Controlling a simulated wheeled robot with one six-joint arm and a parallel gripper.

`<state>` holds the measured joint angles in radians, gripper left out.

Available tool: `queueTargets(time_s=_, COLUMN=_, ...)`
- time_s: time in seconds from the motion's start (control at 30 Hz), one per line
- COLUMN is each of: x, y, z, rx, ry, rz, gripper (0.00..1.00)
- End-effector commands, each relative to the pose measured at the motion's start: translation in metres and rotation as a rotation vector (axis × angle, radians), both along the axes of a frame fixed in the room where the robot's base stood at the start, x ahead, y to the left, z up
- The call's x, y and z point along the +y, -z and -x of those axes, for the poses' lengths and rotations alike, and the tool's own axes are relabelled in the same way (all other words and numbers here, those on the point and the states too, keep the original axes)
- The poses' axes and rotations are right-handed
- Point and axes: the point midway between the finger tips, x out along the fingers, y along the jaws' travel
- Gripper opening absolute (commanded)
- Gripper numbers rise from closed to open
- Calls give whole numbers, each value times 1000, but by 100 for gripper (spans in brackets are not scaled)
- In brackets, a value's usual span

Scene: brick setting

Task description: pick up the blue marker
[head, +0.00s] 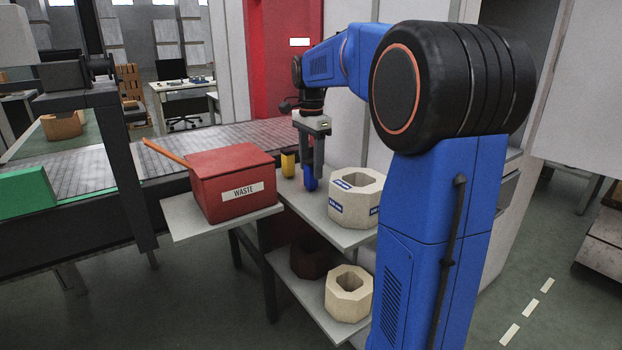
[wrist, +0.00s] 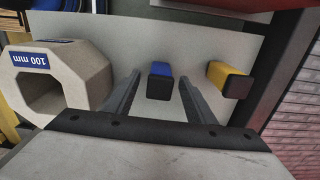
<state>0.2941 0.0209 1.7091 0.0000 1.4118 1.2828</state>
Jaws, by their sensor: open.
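The blue marker (head: 310,179) stands upright on the grey shelf top (head: 340,236), with my gripper (head: 313,160) right above and around it in the head view. In the wrist view, the blue marker (wrist: 160,82) shows its dark end and lies between the two fingers of my open gripper (wrist: 158,88). A gap shows on both sides of the marker, so the fingers look apart from it. Part of the marker is hidden behind a finger in the head view.
A yellow marker (wrist: 229,79) stands close beside the right finger. A beige octagonal block (head: 356,197) labelled "100 mm" stands on the other side. A red waste box (head: 232,185) sits left of the shelf top. Another octagonal block (head: 348,294) is on the lower shelf.

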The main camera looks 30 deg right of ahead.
Motion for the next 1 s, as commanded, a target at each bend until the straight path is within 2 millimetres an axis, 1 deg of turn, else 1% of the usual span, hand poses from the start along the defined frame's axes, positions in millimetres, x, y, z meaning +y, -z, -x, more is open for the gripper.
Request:
queueTargets(time_s=0.03, x=0, y=6, z=0, rx=1, ry=0, rz=0, gripper=50)
queueTargets(time_s=0.13, x=0, y=13, z=0, rx=1, ry=0, rz=0, gripper=50)
queueTargets(time_s=0.4, x=0, y=15, z=0, rx=-1, ry=0, rz=0, gripper=50)
queueTargets(time_s=0.47, x=0, y=15, z=0, rx=0, ry=0, rz=0, gripper=36)
queueTargets(time_s=0.5, x=0, y=15, z=0, rx=0, ry=0, rz=0, gripper=26)
queueTargets(time_s=0.6, x=0, y=15, z=0, rx=0, ry=0, rz=0, gripper=5)
queueTargets(time_s=0.87, x=0, y=14, z=0, rx=-1, ry=0, rz=0, gripper=5)
queueTargets(time_s=1.0, x=0, y=4, z=0, rx=-2, ry=0, rz=0, gripper=5)
